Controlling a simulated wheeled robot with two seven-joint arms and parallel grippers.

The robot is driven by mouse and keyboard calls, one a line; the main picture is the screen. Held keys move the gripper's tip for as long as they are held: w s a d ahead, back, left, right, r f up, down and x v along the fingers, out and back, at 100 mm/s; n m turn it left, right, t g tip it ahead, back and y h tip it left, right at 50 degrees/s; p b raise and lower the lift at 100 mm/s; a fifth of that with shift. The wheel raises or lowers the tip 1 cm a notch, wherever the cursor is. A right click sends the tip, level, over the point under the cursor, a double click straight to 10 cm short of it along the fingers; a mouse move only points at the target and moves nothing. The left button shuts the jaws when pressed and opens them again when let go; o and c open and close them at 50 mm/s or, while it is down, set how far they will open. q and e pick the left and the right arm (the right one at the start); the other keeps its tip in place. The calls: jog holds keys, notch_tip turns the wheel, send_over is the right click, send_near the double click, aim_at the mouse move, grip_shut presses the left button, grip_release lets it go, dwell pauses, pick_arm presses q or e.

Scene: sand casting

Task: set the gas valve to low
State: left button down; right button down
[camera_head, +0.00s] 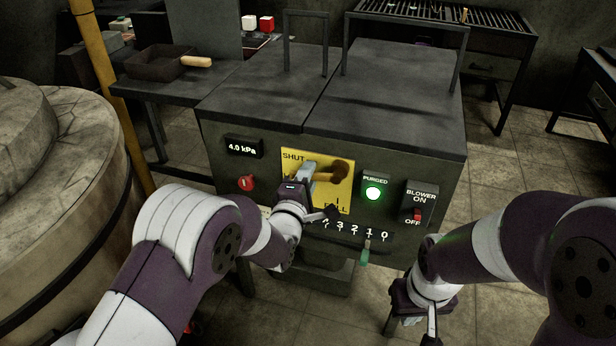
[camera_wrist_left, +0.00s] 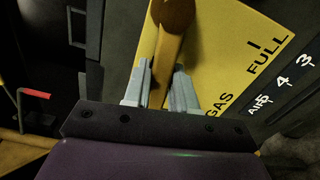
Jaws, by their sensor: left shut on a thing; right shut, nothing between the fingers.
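The gas valve's yellow plate (camera_head: 292,163) is on the front of the dark furnace cabinet, with SHUT at its upper left and FULL at its lower right, partly covered. My left gripper (camera_head: 310,173) is shut on the lever. The left wrist view shows the lever (camera_wrist_left: 166,55) between the two grey fingers of the gripper (camera_wrist_left: 161,85). Any LOW mark is hidden or not legible. My right gripper (camera_head: 412,315) is shut and empty, low at the right.
The panel carries a 4.0 kPa display (camera_head: 243,147), a red knob (camera_head: 246,183), a lit green PURGED lamp (camera_head: 373,193) and a blower switch (camera_head: 416,216) set toward OFF. A green-handled air slider (camera_head: 366,252) sits near 1 on a numbered scale.

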pick_arm(q)
jog(key=shift+s+d+f+n+b, duration=0.15)
jog(key=shift+f+n+b, duration=0.45)
jog(key=shift+n, duration=0.4)
jog(key=shift+w+d+f+n+b, duration=0.15)
jog(key=shift+f+n+b, duration=0.45)
jog(key=shift+n, duration=0.4)
jog(key=shift+s, duration=0.1)
jog(key=c, duration=1)
grip_release()
jog(key=shift+r, duration=0.1)
jog(key=p+v, duration=0.2)
jog(key=v, duration=1)
jog(key=shift+s, duration=0.4)
jog(key=shift+a, duration=0.1)
